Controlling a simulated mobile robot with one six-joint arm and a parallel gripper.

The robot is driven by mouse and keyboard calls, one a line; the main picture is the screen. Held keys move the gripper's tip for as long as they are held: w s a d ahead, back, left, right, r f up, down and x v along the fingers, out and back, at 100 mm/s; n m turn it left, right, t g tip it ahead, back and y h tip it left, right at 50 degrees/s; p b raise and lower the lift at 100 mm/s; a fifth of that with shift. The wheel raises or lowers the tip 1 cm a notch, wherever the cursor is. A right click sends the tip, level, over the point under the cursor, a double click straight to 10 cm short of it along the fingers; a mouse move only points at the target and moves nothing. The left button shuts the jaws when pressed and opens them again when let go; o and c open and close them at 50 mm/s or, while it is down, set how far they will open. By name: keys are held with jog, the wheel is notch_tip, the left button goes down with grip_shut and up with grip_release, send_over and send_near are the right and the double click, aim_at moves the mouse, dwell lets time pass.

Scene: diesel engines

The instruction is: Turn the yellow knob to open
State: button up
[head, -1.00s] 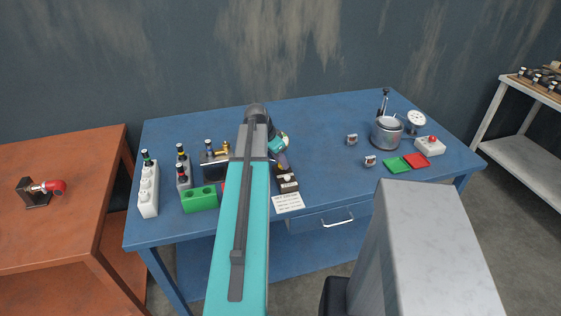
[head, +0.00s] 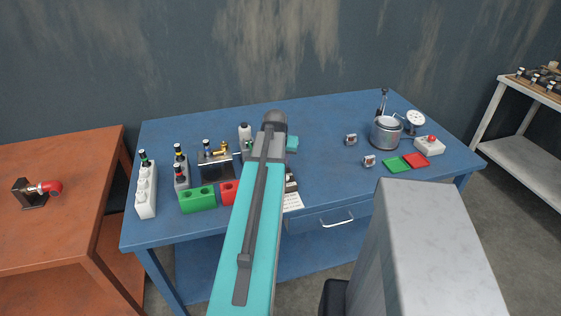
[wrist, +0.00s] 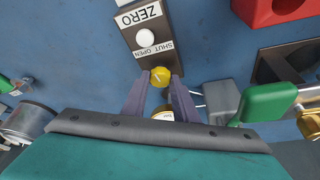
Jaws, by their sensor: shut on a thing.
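The yellow knob (wrist: 160,77) is at the lower end of a dark panel (wrist: 152,63) in the wrist view. Labels on the panel read ZERO and SHUT OPEN, with a white round button (wrist: 145,37) between them. My gripper (wrist: 160,80) has its two purple-grey fingers on either side of the knob, shut on it. In the head view my arm hides the knob and fingers. Only an edge of the panel (head: 291,183) and part of the white card (head: 293,202) show beside the arm.
On the blue table (head: 330,118), a green block (head: 198,198), a red block (head: 229,192) and several bottles stand left of my arm. A metal pot (head: 385,132) and gauge (head: 415,117) stand right. In the wrist view, a green part (wrist: 265,103) is close to the right finger.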

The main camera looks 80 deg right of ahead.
jog(key=n, duration=0.1)
jog(key=n+t, duration=0.1)
jog(key=n, duration=0.1)
jog(key=n+t, duration=0.1)
jog(key=n, duration=0.1)
jog(key=shift+s+d, duration=0.1)
jog(key=shift+s, duration=0.15)
jog(key=shift+n+t+y+b, duration=0.3)
jog(key=shift+n+t+b, duration=0.2)
jog(key=shift+n, duration=0.7)
jog(key=o, duration=1.1)
jog(key=shift+c, duration=0.2)
jog(key=b+v, duration=0.2)
jog(key=v, duration=1.1)
jog(key=shift+r, duration=0.4)
